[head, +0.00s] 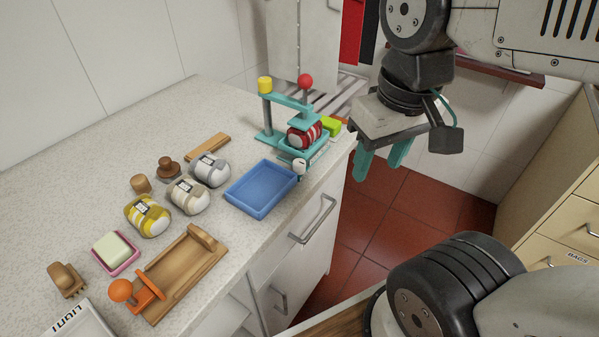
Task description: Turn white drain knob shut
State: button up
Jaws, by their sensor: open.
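The white drain knob (300,166) is a small round knob at the front of a teal press (267,122), near the counter's right edge. The turn position of the knob is too small to tell. My gripper (381,165) is open and empty, with its teal fingers pointing down. It hangs beyond the counter edge, to the right of the press and apart from the knob.
The press has a yellow cap (265,84), a red ball (305,81) and a red striped roll (304,135). A green block (331,126) sits beside it. A blue tray (232,200), several yarn-like rolls and a wooden board (168,288) cover the counter leftward. Red floor (400,205) is open below.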

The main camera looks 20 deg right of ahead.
aim_at(298, 163)
jog(key=z, duration=0.35)
jog(key=k, duration=1)
jog(key=z, duration=1.1)
jog(key=i, duration=0.65)
jog(key=u, duration=0.8)
jog(key=i, duration=0.5)
jog(key=u, duration=0.5)
